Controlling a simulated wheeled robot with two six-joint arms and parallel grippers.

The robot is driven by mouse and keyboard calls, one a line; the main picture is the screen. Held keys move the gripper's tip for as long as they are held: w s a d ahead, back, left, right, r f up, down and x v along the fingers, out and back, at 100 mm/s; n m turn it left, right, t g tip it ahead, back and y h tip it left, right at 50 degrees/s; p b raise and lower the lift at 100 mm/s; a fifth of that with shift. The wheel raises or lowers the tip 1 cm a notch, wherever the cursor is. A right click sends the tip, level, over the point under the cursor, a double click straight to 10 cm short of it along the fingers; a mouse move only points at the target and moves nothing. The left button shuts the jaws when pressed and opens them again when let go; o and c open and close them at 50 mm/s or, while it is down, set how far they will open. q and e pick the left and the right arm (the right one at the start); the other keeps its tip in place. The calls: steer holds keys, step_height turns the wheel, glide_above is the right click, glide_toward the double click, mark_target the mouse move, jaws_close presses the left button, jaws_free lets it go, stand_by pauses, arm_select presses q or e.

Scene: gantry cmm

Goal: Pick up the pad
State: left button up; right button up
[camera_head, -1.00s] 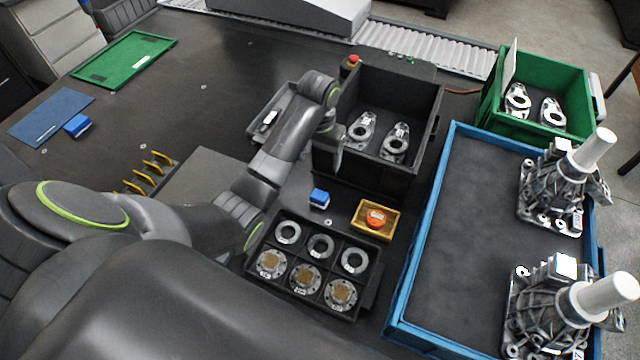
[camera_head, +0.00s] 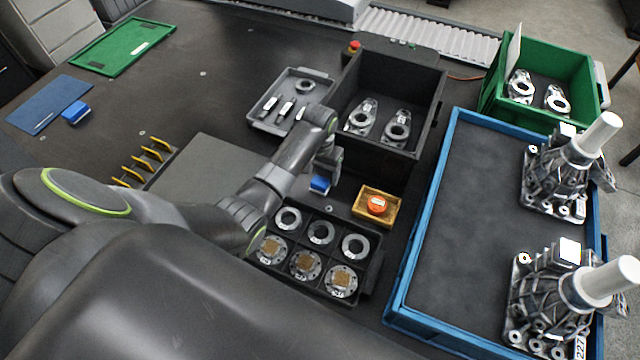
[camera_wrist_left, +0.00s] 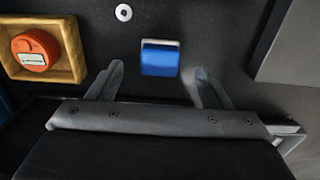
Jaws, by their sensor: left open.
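A small blue pad (camera_head: 320,184) with a pale lower edge lies on the dark table, just behind the black parts tray. My left gripper (camera_head: 327,165) is above and just behind it in the head view, partly overlapping it. In the left wrist view the blue pad (camera_wrist_left: 160,58) lies between and beyond the two spread fingers, with a gap on each side. The left gripper is open and empty. A second blue pad (camera_head: 75,112) of similar look lies beside a blue mat at the far left. My right gripper is not in view.
A wooden tray (camera_head: 359,208) with an orange round piece is close right of the pad. The black parts tray (camera_head: 375,262) holds rings and flanges. A tall black bin (camera_head: 430,135) stands behind. A grey tray (camera_head: 262,124) and yellow-slotted rack (camera_head: 140,165) are left.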

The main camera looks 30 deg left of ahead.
mark_target(320, 181)
arm_select(q)
steer(key=shift+w+f, duration=0.15)
steer(key=shift+f, duration=2.25)
steer(key=c, duration=1.1)
steer(key=shift+r, duration=0.15)
step_height(320, 181, up, 10)
steer(key=shift+f, duration=0.1)
